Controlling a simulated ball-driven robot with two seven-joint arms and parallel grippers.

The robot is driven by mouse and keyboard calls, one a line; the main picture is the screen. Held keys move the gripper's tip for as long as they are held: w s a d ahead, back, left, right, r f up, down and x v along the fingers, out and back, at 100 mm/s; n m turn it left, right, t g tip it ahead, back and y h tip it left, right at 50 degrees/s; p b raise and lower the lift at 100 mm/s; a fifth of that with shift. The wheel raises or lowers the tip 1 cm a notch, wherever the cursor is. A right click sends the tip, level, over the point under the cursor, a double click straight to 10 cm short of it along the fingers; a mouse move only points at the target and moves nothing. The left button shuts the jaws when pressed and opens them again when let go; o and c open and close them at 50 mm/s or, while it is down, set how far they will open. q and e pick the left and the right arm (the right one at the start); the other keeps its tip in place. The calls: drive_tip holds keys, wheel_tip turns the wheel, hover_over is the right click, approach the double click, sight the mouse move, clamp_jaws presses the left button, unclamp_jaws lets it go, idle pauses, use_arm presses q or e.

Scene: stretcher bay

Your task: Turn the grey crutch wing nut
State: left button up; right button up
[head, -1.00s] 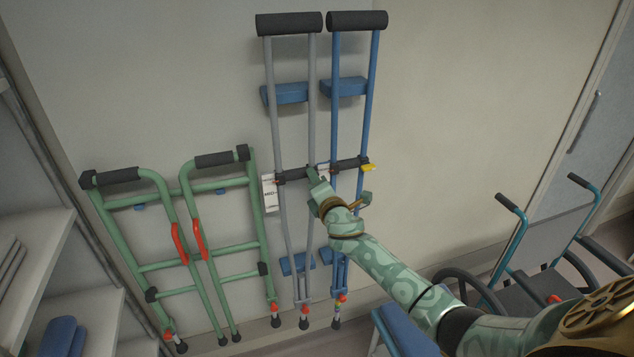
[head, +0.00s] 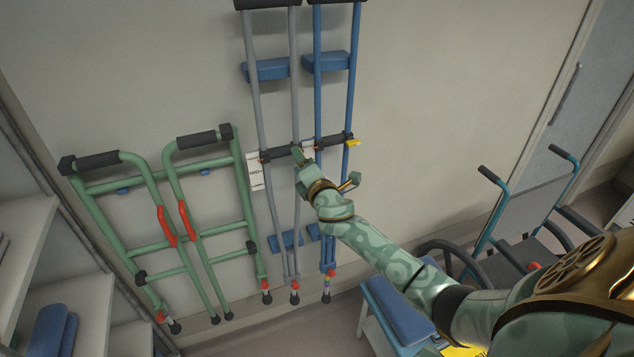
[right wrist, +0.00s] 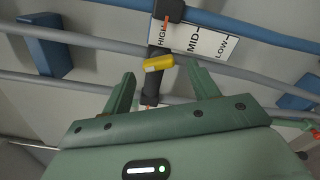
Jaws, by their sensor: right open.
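The grey crutch (head: 255,105) stands against the wall, left of the blue crutch. In the right wrist view its grey tubes (right wrist: 95,41) cross the picture, with a dark handgrip (right wrist: 152,88) between them. A yellow wing nut (right wrist: 158,62) sits on the grey crutch, just beyond and between my fingertips, its bar nearly level in the picture. In the head view my gripper hides it. My right gripper (right wrist: 165,80) is open, with a finger on either side of the nut and a gap to each. It also shows in the head view (head: 302,160). My left gripper is out of view.
A HIGH/MID/LOW card (right wrist: 196,40) with an orange pointer (right wrist: 165,24) lies behind the nut. The blue crutch (head: 353,70) stands close right, with its own yellow nut (head: 353,142). Green walker (head: 125,240) at left, wheelchair (head: 530,215) at right, blue-topped stool (head: 395,308) below my arm.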

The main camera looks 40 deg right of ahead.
drive_tip(key=v, duration=1.4)
drive_tip(key=shift+a+r, duration=0.1)
drive_tip(key=s+f+m+g+y+b, duration=0.1)
drive_tip(key=s+f+m+g, duration=0.3)
drive_tip(key=f, duration=0.9)
drive_tip(key=s+f+m+g+y+b, duration=0.1)
drive_tip(key=s+f+m+g+b, duration=0.3)
drive_tip(key=f, duration=0.9)
drive_tip(key=s+f+m+g+y+p, duration=0.1)
drive_tip(key=s+f+m, duration=0.35)
drive_tip(key=f, duration=0.85)
drive_tip(key=s+a+f+m+g+b, duration=0.1)
drive_tip(key=s+a+f+g+b, duration=0.1)
drive_tip(key=s+f, duration=0.5)
drive_tip(key=s+a+f+m+g+b, duration=0.2)
drive_tip(key=s+f, duration=0.5)
drive_tip(key=s, duration=0.7)
drive_tip(key=s+a+f+m+g+y+b, duration=0.1)
drive_tip(key=s+a+f+g+b, duration=0.2)
drive_tip(key=s+f, duration=0.4)
drive_tip(key=s+a, duration=0.1)
drive_tip(key=s, duration=0.3)
drive_tip(key=shift+a+f+g, duration=0.35)
drive_tip(key=shift+g, duration=0.05)
